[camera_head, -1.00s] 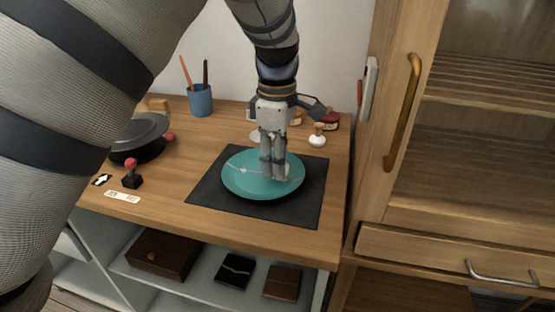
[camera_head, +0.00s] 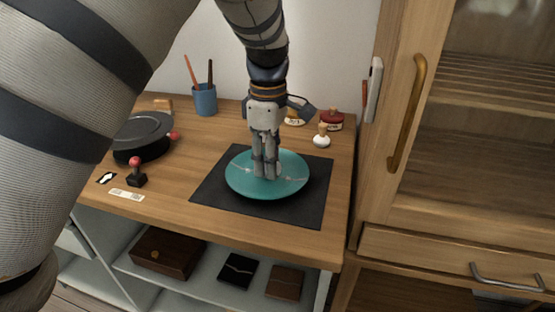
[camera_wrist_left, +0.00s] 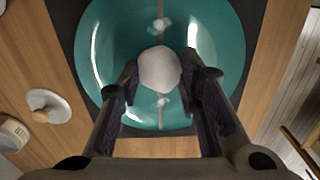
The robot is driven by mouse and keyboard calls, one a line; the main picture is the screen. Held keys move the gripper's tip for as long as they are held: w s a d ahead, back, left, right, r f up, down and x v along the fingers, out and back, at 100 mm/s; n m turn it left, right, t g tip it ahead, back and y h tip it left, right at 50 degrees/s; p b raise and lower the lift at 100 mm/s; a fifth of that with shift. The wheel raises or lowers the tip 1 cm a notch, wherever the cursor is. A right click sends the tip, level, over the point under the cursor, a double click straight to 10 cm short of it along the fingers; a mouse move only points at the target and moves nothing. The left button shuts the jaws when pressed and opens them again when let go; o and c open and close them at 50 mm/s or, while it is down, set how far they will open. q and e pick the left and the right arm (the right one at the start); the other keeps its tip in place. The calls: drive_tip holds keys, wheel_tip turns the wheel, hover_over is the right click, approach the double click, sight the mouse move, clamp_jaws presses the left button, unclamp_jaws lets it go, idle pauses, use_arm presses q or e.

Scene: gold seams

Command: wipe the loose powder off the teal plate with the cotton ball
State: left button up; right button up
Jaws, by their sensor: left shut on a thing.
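The teal plate (camera_head: 296,184) lies on a dark mat, with a pale seam running across it. The cotton ball (camera_wrist_left: 159,69) is a white lump between the fingertips of my left gripper (camera_head: 266,177), which is shut on it over the middle of the plate. In the head view the fingers hide the ball. In the left wrist view, whitish powder patches (camera_wrist_left: 160,24) lie along the seam on both sides of the ball. I cannot tell whether the ball touches the plate (camera_wrist_left: 224,50). My right gripper is not in view.
The dark mat (camera_head: 310,212) lies on the wooden desk (camera_head: 185,180). A blue cup (camera_head: 203,100), a black round turntable-like stand (camera_head: 143,137) and a red-knobbed stamp (camera_head: 136,174) stand left. A cabinet (camera_head: 460,170) borders the right.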

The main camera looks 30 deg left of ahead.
use_arm(q)
drive_tip(key=shift+s+a, duration=0.3)
drive_tip(key=shift+a, duration=0.3)
drive_tip(key=shift+w+a, duration=0.3)
drive_tip(key=shift+a, duration=0.4)
drive_tip(key=shift+s+a+r, duration=0.15)
drive_tip(key=shift+s+a, duration=0.15)
drive_tip(key=shift+a, duration=0.05)
drive_tip(key=shift+s+a, duration=0.25)
drive_tip(key=shift+a, duration=0.1)
wheel_tip(320, 180, up, 6)
drive_tip(key=shift+f, duration=0.1)
